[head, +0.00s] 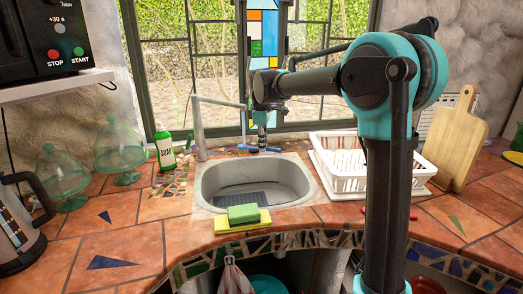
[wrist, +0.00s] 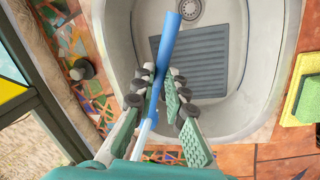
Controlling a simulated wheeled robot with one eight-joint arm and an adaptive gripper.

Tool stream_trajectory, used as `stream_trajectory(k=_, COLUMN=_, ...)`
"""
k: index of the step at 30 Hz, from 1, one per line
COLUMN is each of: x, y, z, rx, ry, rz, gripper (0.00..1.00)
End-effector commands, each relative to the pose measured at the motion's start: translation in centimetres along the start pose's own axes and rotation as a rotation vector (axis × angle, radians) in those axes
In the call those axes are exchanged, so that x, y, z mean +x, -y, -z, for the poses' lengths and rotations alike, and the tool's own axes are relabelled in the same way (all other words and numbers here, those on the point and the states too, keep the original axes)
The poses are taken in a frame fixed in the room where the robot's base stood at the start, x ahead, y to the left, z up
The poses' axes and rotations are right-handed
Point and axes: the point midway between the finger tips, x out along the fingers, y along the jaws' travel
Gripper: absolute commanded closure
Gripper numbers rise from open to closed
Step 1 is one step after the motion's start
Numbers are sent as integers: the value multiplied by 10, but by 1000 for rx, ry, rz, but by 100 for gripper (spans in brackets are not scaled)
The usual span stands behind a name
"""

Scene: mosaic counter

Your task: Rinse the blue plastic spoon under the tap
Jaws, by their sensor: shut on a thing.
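The blue plastic spoon (head: 262,149) is held roughly level above the back rim of the sink (head: 207,190). My gripper (head: 260,143) points down and is shut on it. In the wrist view, the spoon's blue shaft (wrist: 168,42) passes between the fingers (wrist: 160,92) and reaches over the basin. Its other end is partly hidden by the gripper. The grey tap (head: 198,125) stands at the sink's back left, its spout reaching right toward my gripper. I cannot tell whether water runs or touches the spoon.
Green and yellow sponges (head: 243,214) lie on the sink's front edge. A soap bottle (head: 165,150) stands left of the tap. A white dish rack (head: 400,181) is close on the right. The window (head: 215,75) is behind.

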Motion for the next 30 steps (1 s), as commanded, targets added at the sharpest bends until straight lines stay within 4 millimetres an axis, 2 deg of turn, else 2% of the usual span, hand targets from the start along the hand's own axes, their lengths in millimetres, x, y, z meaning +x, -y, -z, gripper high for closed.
stream_trajectory(k=10, x=0, y=2, z=-2, rx=0, ry=0, rz=0, gripper=100)
stream_trajectory(k=21, x=-5, y=29, z=-31, rx=0, ry=0, rz=0, gripper=100)
stream_trajectory(k=30, x=-5, y=31, z=-34, rx=0, ry=0, rz=0, gripper=100)
